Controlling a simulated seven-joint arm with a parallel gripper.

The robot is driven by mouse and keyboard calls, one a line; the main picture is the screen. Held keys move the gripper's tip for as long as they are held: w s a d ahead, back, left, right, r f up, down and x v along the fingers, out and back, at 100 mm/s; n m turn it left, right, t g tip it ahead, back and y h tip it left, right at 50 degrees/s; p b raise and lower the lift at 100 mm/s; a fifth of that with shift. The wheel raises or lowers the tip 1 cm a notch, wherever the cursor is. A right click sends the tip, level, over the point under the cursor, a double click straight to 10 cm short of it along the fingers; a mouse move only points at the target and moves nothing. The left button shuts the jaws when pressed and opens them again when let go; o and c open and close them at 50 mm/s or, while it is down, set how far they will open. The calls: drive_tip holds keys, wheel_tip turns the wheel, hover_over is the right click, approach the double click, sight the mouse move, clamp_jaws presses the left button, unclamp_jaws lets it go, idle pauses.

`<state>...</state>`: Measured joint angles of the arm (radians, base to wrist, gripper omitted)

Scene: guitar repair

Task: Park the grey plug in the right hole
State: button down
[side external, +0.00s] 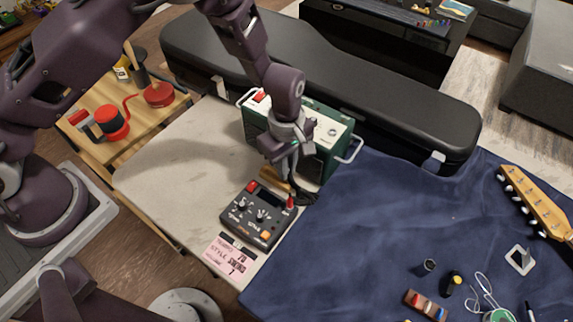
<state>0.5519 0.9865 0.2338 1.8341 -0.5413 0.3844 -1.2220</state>
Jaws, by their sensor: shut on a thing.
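My gripper (283,184) points down just behind a dark grey control box (257,215) and in front of a green amplifier (318,158). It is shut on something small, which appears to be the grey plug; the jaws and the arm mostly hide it. A dark cable (306,196) lies beside the gripper on the right. The box has knobs, a dark display and an orange button. A red piece stands at its back left corner and another red-tipped piece (291,202) at its right edge. I cannot make out the holes at this size.
A pink note (230,256) lies in front of the box. A black guitar case (390,105) runs behind the amplifier. A blue cloth (350,240) covers the right side, with small parts and a guitar headstock (537,200). The pale bench top (185,160) is clear at left.

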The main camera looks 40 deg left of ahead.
drive_tip(key=shift+f, duration=0.75)
idle(1.5)
drive_tip(key=c, duration=1.4)
unclamp_jaws()
drive_tip(key=shift+o, duration=0.3)
drive_tip(key=o, duration=0.4)
drive_tip(key=shift+o, duration=0.2)
drive_tip(key=shift+r, duration=0.1)
drive_tip(key=shift+w+r, duration=0.1)
drive_tip(key=shift+r, duration=2.85)
